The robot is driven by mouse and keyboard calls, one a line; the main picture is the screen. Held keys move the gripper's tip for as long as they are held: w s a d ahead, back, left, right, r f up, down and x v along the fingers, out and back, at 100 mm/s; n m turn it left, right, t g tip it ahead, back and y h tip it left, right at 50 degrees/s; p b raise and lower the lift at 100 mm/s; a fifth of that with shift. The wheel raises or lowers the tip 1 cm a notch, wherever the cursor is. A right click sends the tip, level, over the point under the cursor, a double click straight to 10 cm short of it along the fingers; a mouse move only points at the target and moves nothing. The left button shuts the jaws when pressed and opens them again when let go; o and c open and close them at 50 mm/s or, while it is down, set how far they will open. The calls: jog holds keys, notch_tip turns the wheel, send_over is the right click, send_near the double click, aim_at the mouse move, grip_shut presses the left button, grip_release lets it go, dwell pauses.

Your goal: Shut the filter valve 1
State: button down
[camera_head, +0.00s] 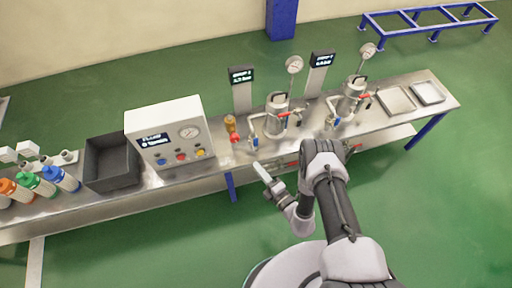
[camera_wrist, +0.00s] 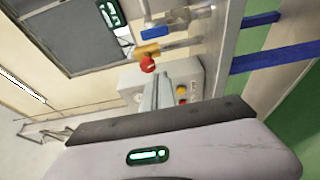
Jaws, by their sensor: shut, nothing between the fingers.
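Two steel filter vessels stand on the bench, a left one (camera_head: 276,122) and a right one (camera_head: 350,100). I cannot read which is valve 1. A blue handle also shows at the top of the wrist view (camera_wrist: 205,9). My gripper (camera_head: 261,169) is shut and empty, in front of the bench edge, below and apart from the left vessel's blue valve.
Left of the vessels are a brass regulator with red knob (camera_head: 232,128), a white control box (camera_head: 168,137) and a dark bin (camera_head: 110,163). Display posts (camera_head: 241,90) stand behind. Trays (camera_head: 396,100) lie at right. The green floor in front is open.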

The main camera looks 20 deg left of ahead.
aim_at(256, 142)
jog(key=w+a+b, duration=0.4)
jog(key=w+b, duration=0.1)
jog(key=w, duration=0.3)
jog(key=shift+w+a, duration=0.15)
jog(key=shift+w, duration=0.05)
jog(key=shift+s+r, duration=0.1)
dwell(0.4)
